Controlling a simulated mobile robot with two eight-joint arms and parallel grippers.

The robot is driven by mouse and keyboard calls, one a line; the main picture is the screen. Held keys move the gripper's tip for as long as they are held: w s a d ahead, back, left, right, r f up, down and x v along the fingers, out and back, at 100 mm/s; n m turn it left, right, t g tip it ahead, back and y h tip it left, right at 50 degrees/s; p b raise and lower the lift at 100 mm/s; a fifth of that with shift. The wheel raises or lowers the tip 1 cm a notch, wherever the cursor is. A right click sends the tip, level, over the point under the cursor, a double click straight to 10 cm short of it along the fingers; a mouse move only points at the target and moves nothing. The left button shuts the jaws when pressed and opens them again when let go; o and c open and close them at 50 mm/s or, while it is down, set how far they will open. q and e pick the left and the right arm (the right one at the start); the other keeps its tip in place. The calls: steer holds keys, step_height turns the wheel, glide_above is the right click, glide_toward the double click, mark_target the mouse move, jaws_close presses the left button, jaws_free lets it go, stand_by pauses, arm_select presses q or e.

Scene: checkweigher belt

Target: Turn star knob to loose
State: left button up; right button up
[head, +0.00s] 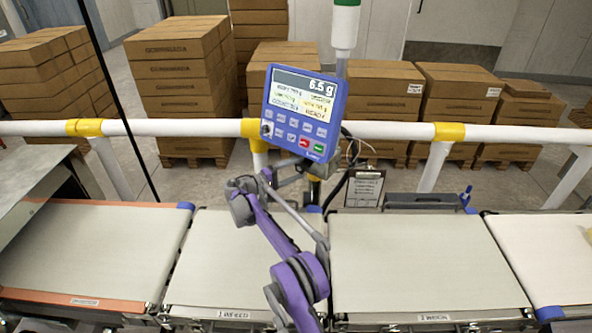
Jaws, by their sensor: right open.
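My right arm reaches up from the bottom middle. Its right gripper (268,177) is small in the picture, open, just below the lower left corner of the blue weighing display (301,110). The display is tilted on its mount and its screen reads about 6.5 g. I cannot make out a star knob for certain; the bracket (291,172) under the display is partly covered by my gripper and arm. I see nothing held in the right gripper. My left gripper is not in view.
Pale conveyor belts (425,262) run across the front, with my arm above the middle ones. A white rail (392,130) with yellow joints crosses behind the display. A clipboard (364,189) hangs right of the bracket. Stacked cartons (178,88) stand behind the rail.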

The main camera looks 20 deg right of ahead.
steer(key=s+a, duration=0.1)
steer(key=a, duration=0.9)
steer(key=shift+s+a+b, duration=0.25)
steer(key=shift+a+b, duration=0.1)
steer(key=shift+b, duration=0.1)
